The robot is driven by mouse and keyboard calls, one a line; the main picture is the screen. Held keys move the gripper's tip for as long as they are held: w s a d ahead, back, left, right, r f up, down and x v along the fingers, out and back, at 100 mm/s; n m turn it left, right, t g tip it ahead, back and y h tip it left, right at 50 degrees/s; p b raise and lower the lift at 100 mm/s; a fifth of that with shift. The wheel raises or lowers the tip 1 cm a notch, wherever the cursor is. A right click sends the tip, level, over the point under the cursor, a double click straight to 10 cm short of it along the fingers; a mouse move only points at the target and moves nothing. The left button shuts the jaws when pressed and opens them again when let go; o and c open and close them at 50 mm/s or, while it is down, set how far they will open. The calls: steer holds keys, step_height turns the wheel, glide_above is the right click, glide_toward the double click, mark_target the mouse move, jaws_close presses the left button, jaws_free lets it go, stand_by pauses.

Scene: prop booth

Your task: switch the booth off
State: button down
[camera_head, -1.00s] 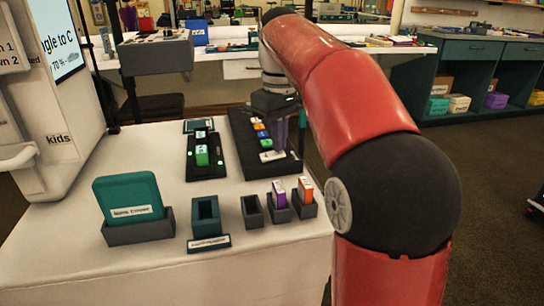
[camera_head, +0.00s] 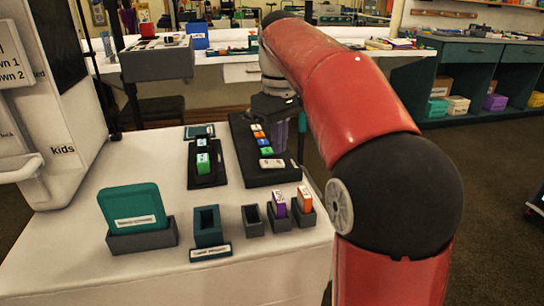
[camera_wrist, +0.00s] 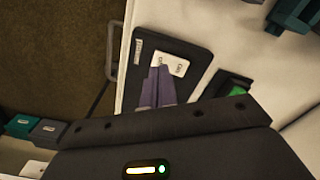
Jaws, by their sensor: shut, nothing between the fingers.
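The booth's white cabinet (camera_head: 62,150) stands at the left in the head view, and the visible part of its screen (camera_head: 55,40) is dark. A black panel (camera_head: 262,180) on the white table carries a row of coloured blocks and a white rocker-like piece (camera_head: 271,163) at its near end. The wrist view shows this white piece (camera_wrist: 172,62) with small lettering that I cannot read clearly. My gripper (camera_wrist: 160,76) is shut and empty, its fingertips over or against the white piece; contact cannot be told. In the head view my gripper (camera_head: 281,150) is partly hidden.
A smaller black unit (camera_head: 204,178) with a green block lies left of the panel. A teal case (camera_head: 133,207) in a grey holder, a teal holder (camera_head: 208,228) and several small grey holders line the near edge. Bare table lies between them and the panels.

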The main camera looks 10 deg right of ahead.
mark_target(279, 162)
step_height(279, 162, up, 2)
steer(key=shift+r+p, duration=0.25)
steer(key=shift+p, duration=0.35)
step_height(279, 162, up, 2)
steer(key=shift+r, duration=0.1)
